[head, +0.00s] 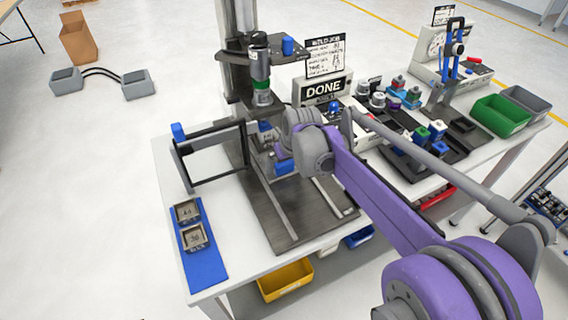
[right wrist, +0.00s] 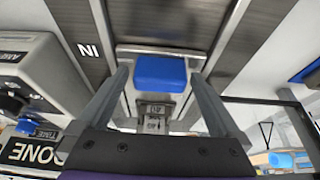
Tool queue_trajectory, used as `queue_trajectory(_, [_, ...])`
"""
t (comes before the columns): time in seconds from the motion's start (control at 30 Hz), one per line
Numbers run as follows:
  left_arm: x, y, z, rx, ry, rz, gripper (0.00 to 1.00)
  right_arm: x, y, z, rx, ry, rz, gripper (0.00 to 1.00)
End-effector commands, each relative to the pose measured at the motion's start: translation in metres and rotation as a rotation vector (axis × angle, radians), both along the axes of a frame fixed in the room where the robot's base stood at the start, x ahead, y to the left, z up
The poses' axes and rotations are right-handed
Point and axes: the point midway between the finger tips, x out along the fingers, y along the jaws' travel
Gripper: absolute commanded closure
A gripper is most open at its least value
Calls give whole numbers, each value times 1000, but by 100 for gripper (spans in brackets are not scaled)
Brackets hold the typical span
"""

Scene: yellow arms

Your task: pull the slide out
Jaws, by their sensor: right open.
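The slide (right wrist: 210,58) is a pale plate on a dark base between metal rails, with a blue block-shaped handle (right wrist: 160,70) at its edge. In the head view the blue handle (head: 285,168) shows under the press, at the back of the rails (head: 277,208). My right gripper (right wrist: 160,84) is open, with one finger on each side of the handle and visible gaps to both. In the head view the right gripper (head: 282,150) is partly hidden by its own purple wrist. My left gripper is not in view.
The press head (head: 262,85) stands above the slide. A grey frame with a blue knob (head: 178,132) stands at left. A blue mat (head: 205,270) holds two square blocks. A DONE sign (head: 323,88) and small fixtures stand at right. The base's front part is clear.

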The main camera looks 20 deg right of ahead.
Motion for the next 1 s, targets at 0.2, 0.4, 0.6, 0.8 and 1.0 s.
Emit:
queue_trajectory(0.2, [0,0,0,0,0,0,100,0,0,-1,0,0,0,0])
queue_trajectory(0.4, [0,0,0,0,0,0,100,0,0,-1,0,0,0,27])
queue_trajectory(0.6, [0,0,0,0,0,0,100,0,0,-1,0,0,0,63])
queue_trajectory(0.8, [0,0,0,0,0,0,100,0,0,-1,0,0,0,99])
queue_trajectory(1.0, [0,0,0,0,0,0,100,0,0,-1,0,0,0,100])
